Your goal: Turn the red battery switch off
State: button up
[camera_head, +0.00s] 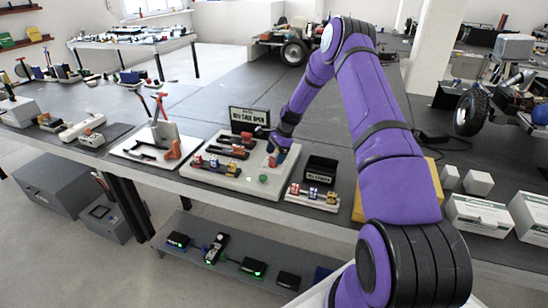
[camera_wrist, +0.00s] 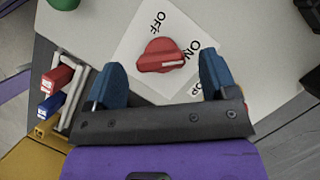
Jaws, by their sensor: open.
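The red battery switch (camera_wrist: 160,57) is a rounded knob on a white label plate (camera_wrist: 131,48) with the printed words OFF and ON. In the wrist view it lies between and just beyond my gripper's fingertips. A pale mark on the knob points to the right, nearer the ON side than OFF. My gripper (camera_wrist: 161,75) is open, with one blue finger on each side of the knob and gaps visible. In the head view my gripper (camera_head: 279,148) is low over the grey board (camera_head: 228,179), and the red switch (camera_head: 272,161) shows only partly beside it.
A green button (camera_head: 263,178) is at the board's front. A black sign (camera_head: 249,119) stands behind the board, and a black box (camera_head: 320,169) stands to its right. Red and blue connectors (camera_wrist: 55,87) are left of my gripper in the wrist view.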

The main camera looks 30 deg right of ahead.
jog(key=shift+a+f, duration=0.25)
jog(key=shift+f, duration=0.3)
jog(key=c, duration=0.9)
jog(key=shift+c, duration=0.2)
